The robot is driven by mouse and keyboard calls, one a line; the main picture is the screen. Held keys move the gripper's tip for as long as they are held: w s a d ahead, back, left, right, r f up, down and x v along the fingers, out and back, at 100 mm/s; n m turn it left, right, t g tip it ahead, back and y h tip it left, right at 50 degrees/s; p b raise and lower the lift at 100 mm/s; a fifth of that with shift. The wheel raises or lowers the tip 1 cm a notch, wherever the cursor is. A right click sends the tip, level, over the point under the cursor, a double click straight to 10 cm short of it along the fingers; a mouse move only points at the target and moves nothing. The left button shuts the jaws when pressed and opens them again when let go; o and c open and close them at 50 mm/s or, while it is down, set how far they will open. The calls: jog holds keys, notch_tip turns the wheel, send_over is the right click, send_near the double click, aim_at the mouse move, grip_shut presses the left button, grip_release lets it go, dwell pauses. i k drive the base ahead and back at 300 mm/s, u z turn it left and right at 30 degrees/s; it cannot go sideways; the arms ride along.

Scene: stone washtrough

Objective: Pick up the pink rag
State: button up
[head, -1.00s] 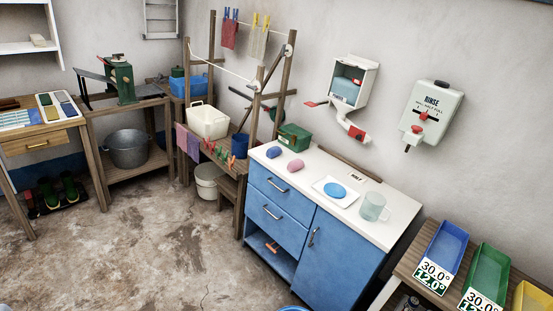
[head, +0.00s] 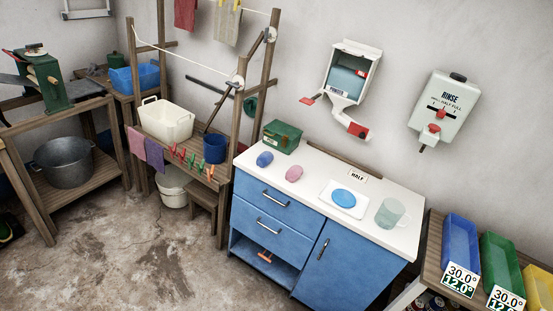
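A pink rag (head: 137,143) hangs over the front rail of the wooden rack at the left, beside a purple rag (head: 154,156) that hangs just to its right. A rounded pink lump (head: 294,173) lies on the white top of the blue cabinet, near a similar blue lump (head: 265,159); I cannot tell what these lumps are made of. My gripper is not in the head view.
The rack (head: 205,175) also holds a cream tub (head: 166,121), a blue bucket (head: 214,149) and several coloured pegs. The blue cabinet (head: 320,240) stands to its right. The floor (head: 130,255) in front of the rack is clear. A grey pot (head: 64,162) sits on a low shelf at left.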

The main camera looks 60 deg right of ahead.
aim_at(295, 172)
jog(key=i, duration=2.6)
jog(key=z, duration=3.35)
jog(key=i, duration=1)
jog(key=u, duration=0.05)
